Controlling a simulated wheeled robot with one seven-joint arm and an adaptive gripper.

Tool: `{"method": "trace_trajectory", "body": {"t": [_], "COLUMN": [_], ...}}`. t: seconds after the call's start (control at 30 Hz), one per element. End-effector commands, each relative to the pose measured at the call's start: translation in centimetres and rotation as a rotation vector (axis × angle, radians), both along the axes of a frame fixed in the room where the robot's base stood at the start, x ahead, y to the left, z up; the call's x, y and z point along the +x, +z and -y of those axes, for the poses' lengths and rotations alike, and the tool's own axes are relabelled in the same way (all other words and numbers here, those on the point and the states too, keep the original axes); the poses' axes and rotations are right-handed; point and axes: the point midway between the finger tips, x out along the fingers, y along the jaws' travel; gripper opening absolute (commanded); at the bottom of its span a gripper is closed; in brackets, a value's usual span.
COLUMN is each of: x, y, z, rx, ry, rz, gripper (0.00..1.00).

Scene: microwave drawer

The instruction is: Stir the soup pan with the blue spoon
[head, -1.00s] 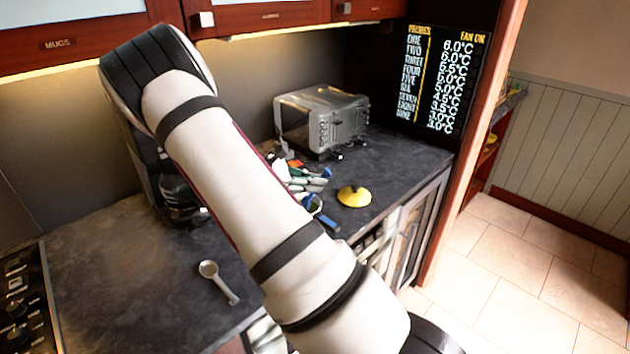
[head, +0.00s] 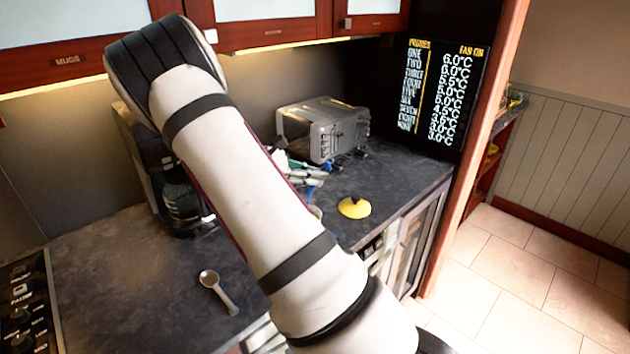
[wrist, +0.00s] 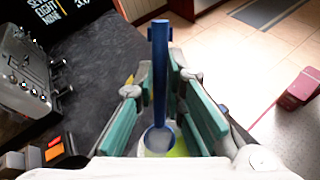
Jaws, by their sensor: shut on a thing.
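My gripper (wrist: 162,108) has teal-padded fingers. It is shut on the blue spoon (wrist: 160,70), whose long blue shaft stands upright between the fingers in the wrist view. A blue ring-shaped end around something pale shows at its lower end; I cannot tell whether this is the bowl. I do not see the soup pan in either view.
A silver spoon (head: 217,292) lies on the dark counter (head: 120,290). A grey toaster oven (head: 325,130), a pile of utensils (head: 305,172), a yellow dome with a black top (head: 354,207) and a black coffee machine (head: 180,190) stand farther back. A cooktop (head: 20,315) is at left.

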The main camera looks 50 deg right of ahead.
Motion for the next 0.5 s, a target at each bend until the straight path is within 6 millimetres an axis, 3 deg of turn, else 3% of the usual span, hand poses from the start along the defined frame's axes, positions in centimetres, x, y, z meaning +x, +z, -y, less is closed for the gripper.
{"method": "trace_trajectory", "body": {"t": [0.5], "x": [0.0], "y": [3.4], "z": [0.0], "rx": [-0.001], "ry": [-0.001], "rz": [0.002], "gripper": [0.00]}}
